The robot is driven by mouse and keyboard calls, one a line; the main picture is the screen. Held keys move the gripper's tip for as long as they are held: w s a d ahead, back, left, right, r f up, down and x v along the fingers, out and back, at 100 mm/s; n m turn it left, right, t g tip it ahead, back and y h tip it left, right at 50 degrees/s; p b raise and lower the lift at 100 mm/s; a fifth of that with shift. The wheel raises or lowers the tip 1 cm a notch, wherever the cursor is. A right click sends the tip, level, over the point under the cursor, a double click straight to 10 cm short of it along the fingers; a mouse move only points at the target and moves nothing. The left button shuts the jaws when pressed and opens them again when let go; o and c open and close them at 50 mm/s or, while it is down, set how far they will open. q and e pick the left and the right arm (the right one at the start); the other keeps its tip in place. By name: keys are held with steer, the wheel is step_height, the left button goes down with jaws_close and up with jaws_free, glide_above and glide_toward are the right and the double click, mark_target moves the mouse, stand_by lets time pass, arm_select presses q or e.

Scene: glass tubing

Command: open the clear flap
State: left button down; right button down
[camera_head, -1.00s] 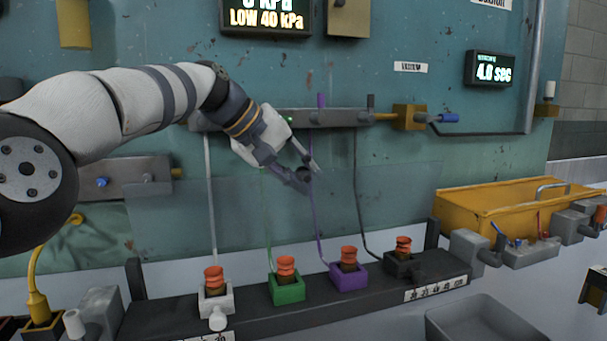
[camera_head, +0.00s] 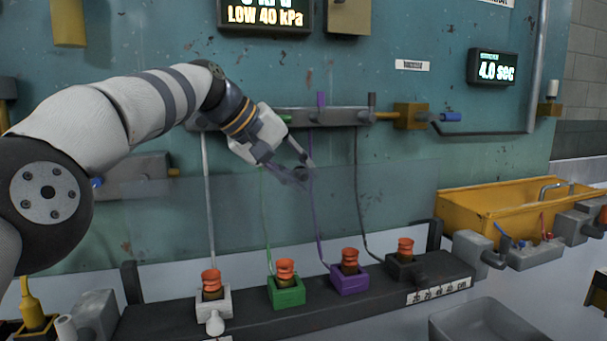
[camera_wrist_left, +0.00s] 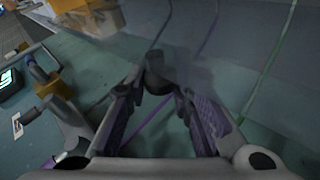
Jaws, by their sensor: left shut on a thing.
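The clear flap (camera_head: 390,200) is a faint see-through sheet in front of the teal panel, above the row of orange-topped fittings. Its outline is hard to make out. My left gripper (camera_head: 300,175) is at the flap's upper middle in the head view. In the left wrist view, its fingers (camera_wrist_left: 165,92) are closed around a dark knob-like piece (camera_wrist_left: 158,80) at the flap; how it joins the sheet is unclear. The fingers hide part of the sheet. My right gripper is out of view.
A dark rail (camera_head: 320,309) carries several orange-topped fittings in white, green, purple and black blocks. Thin tubes run up behind the flap to a grey manifold (camera_head: 335,117). A yellow bin (camera_head: 480,205) stands at right, with a grey tray (camera_head: 485,322) below.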

arm_select(q)
steer(key=shift+f, duration=0.3)
steer(key=c, duration=1.4)
jaws_free()
steer(key=shift+r, duration=0.1)
steer(key=shift+s, duration=0.1)
steer(key=shift+a+r, duration=0.25)
steer(key=shift+r, duration=0.1)
steer(key=v, duration=1.1)
steer(key=shift+s, duration=0.15)
steer(key=shift+a+f, duration=0.1)
